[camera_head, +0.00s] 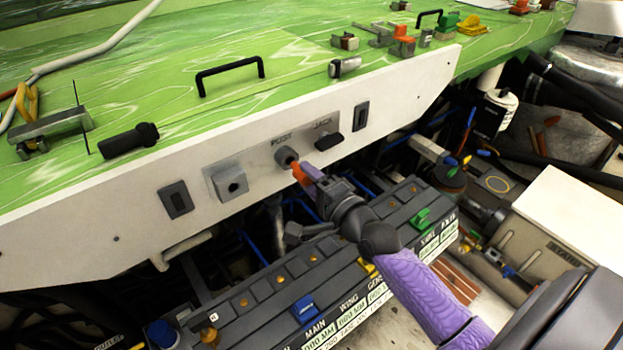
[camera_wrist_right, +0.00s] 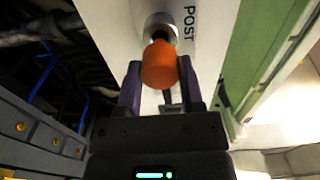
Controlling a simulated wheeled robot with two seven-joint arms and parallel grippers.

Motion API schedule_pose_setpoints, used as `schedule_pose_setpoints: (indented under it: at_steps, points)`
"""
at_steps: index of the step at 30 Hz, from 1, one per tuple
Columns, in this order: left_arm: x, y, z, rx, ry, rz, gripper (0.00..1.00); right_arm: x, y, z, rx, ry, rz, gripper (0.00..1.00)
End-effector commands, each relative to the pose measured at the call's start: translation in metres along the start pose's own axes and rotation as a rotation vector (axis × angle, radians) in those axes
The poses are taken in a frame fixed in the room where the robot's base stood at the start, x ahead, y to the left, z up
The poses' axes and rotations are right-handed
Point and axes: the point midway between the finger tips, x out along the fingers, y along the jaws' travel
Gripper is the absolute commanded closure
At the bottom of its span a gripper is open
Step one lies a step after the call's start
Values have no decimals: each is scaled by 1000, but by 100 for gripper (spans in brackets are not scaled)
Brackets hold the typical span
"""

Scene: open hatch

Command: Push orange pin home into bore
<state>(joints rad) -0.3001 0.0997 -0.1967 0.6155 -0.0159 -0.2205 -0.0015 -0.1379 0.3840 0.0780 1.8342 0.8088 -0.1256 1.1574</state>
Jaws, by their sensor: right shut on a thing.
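The orange pin (camera_head: 299,174) is between the fingers of my right gripper (camera_head: 309,179), just in front of the round grey bore (camera_head: 285,156) marked POST on the white panel. In the right wrist view the orange pin (camera_wrist_right: 159,66) shows its rounded end towards the camera, with a dark finger on each side. My right gripper (camera_wrist_right: 160,76) is shut on it. The metal collar of the bore (camera_wrist_right: 161,24) and part of its dark opening show just beyond the pin. The pin hides its own far end, so I cannot tell how deep it sits. My left gripper is not in view.
The white panel (camera_head: 105,222) carries a grey square socket (camera_head: 230,183) left of the bore and a JACK fitting (camera_head: 328,141) to the right. A dark labelled box (camera_head: 285,279) lies below. The green surface (camera_head: 290,50) above holds handles and loose parts.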

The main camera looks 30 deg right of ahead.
Motion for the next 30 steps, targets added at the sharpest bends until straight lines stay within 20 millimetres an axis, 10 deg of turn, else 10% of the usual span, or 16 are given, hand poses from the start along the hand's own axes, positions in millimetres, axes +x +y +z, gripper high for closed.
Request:
schedule_pose_setpoints:
  at_steps: [30]
  points:
    - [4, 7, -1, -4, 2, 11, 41, 26, 0, 0, 1, 0, -2, 100]
